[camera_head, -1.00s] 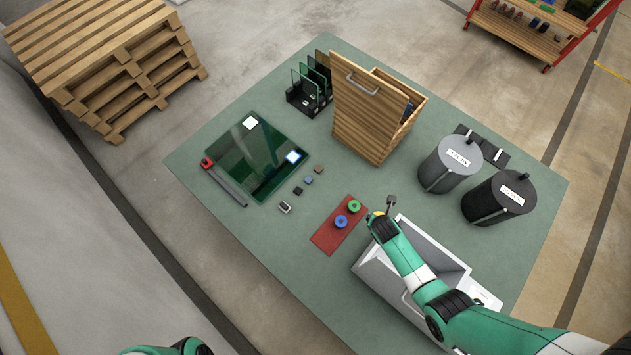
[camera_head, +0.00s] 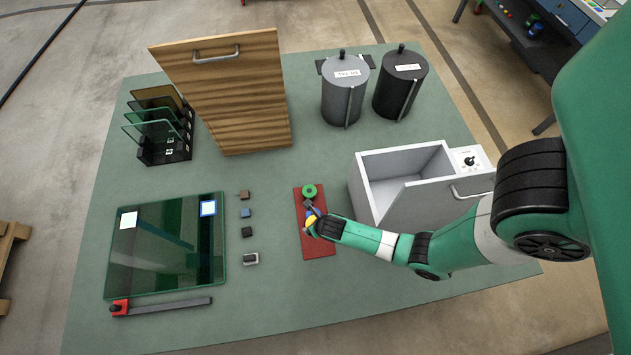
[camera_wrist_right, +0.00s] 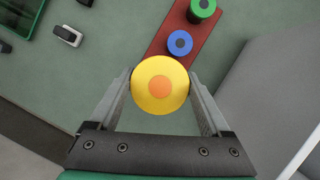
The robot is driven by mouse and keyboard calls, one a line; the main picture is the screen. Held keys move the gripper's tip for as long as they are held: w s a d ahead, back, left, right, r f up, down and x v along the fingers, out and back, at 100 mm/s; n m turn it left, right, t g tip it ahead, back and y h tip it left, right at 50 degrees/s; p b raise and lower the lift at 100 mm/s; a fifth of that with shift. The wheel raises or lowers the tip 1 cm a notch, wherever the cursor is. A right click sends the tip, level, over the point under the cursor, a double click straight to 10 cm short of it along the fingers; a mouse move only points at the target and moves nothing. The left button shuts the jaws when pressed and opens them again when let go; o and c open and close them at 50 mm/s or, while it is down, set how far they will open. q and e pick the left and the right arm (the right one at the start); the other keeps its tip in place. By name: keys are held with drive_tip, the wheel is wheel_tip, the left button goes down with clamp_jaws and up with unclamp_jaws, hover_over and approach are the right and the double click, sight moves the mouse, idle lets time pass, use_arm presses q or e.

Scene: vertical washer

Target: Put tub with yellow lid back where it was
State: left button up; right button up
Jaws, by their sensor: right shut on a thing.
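The tub with yellow lid (camera_wrist_right: 160,85) is between the fingers of my right gripper (camera_wrist_right: 160,88), which is shut on it. In the head view the yellow lid (camera_head: 311,221) shows at the tip of my right arm, over the red mat (camera_head: 318,247). The tub's body is hidden under its lid, and I cannot tell its height above the mat. A blue-lidded tub (camera_wrist_right: 180,43) and a green-lidded tub (camera_wrist_right: 202,9) stand in a row on the mat. My left gripper is not in view.
An open grey box with a handled front (camera_head: 400,165) stands right of the mat. Small blocks (camera_head: 246,213) and a dark glass panel (camera_head: 165,245) lie left. A wooden cabinet (camera_head: 228,95) and two cylinders (camera_head: 345,95) stand behind.

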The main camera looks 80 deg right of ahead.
drive_tip(key=shift+n, duration=0.3)
drive_tip(key=f+b, duration=0.4)
drive_tip(key=f, duration=0.2)
drive_tip(key=f+b, duration=0.4)
drive_tip(key=f, duration=0.2)
drive_tip(key=s+f+b, duration=0.1)
drive_tip(key=f+b, duration=0.4)
drive_tip(key=f, duration=0.2)
drive_tip(key=shift+a+f, duration=0.1)
drive_tip(key=shift+a, duration=0.3)
drive_tip(key=o, duration=1.4)
drive_tip(key=shift+s, duration=0.1)
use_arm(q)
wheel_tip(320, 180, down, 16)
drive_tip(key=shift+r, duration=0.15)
